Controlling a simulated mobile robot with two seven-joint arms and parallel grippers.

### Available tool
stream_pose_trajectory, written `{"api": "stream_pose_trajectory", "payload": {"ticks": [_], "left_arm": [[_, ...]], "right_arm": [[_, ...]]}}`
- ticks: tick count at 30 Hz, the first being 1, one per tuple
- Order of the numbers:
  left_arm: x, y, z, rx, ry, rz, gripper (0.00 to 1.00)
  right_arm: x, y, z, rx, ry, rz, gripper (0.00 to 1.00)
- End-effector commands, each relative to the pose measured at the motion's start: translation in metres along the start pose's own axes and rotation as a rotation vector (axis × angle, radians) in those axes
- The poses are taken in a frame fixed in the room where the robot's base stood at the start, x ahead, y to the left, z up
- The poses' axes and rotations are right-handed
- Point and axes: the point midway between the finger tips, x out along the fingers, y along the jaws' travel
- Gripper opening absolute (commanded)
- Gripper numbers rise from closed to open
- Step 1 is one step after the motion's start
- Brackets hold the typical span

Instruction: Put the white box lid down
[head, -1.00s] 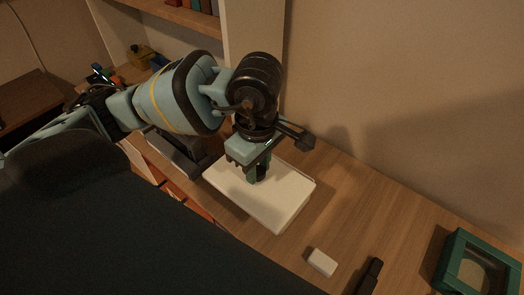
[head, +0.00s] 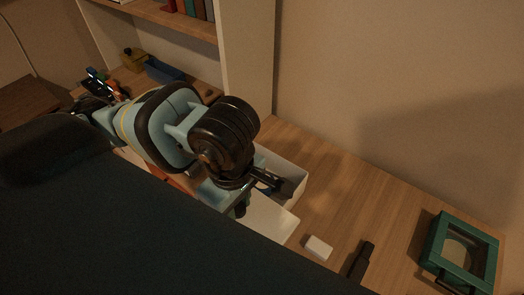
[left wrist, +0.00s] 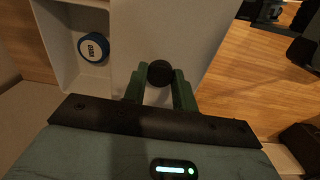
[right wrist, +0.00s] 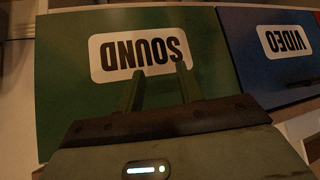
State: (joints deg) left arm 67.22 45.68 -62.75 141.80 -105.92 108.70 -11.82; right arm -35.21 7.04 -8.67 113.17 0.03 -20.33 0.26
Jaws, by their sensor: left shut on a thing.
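My left gripper (head: 240,208) is shut on the black knob (left wrist: 160,73) of the white box lid (head: 272,222). In the left wrist view the flat white lid (left wrist: 200,25) lies across the middle, beyond the fingers. The white box (head: 292,172) stands open on the desk behind the lid, partly hidden by my arm. Its inside shows at the left wrist view's upper left, with a round blue item (left wrist: 93,47) in it. I cannot tell whether the lid touches the desk. My right gripper (right wrist: 160,78) is open and empty before a green panel marked SOUND (right wrist: 60,75).
A small white block (head: 318,247), a black stick-like item (head: 361,262) and a green framed case (head: 432,240) lie to the right on the wooden desk (head: 360,205). A blue panel marked VIDEO (right wrist: 270,85) is beside the green one. The desk behind the small block is clear.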

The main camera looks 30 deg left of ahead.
Motion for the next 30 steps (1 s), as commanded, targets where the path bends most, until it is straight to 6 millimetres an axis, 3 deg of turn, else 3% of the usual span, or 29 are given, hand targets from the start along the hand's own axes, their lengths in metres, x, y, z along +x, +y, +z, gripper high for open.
{"api": "stream_pose_trajectory", "payload": {"ticks": [5,30], "left_arm": [[0.001,0.011,-0.004,0.131,0.000,-0.001,0.00],[0.009,0.081,-0.041,1.171,-0.001,-0.001,0.00]], "right_arm": [[0.000,-0.001,0.000,0.004,0.000,0.000,0.36],[0.000,-0.001,0.000,0.005,0.001,0.000,0.36]]}}
